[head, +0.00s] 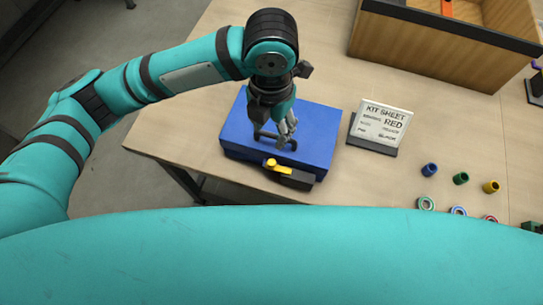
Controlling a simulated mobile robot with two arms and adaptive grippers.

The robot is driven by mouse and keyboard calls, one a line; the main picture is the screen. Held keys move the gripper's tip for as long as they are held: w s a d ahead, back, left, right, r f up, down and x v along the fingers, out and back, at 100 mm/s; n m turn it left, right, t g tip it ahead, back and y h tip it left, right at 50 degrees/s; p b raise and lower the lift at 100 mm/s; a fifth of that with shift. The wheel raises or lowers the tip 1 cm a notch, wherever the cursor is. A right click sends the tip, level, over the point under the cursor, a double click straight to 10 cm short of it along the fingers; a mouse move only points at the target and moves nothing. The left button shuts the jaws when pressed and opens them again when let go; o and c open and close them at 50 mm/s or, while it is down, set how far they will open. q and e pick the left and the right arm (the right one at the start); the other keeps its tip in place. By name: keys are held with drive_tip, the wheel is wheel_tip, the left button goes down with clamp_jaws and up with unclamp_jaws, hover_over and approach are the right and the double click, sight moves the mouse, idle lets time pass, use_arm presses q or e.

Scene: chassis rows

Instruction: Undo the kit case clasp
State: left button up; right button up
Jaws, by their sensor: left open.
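The blue kit case (318,135) lies closed on the wooden table. On its front side is a dark clasp plate (293,181) with a yellow clasp lever (271,163) at its left part. A dark handle shows on or near the lid, partly hidden by the gripper. My left gripper (283,143) points down over the front part of the case lid, a little behind the yellow lever. Its fingers are open, and I cannot tell whether they touch the case. My right gripper is not in view.
A kit sheet (383,121) on a dark stand is right of the case. Blue, green and yellow cylinders and several rings lie further right. A wooden crate (420,55) stands at the back right. A teal part of my own body covers the bottom.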

sight(271, 162)
use_arm(q)
wheel_tip(271, 162, down, 17)
drive_tip(key=shift+f+p, duration=0.1)
drive_tip(key=shift+p, duration=0.75)
clamp_jaws()
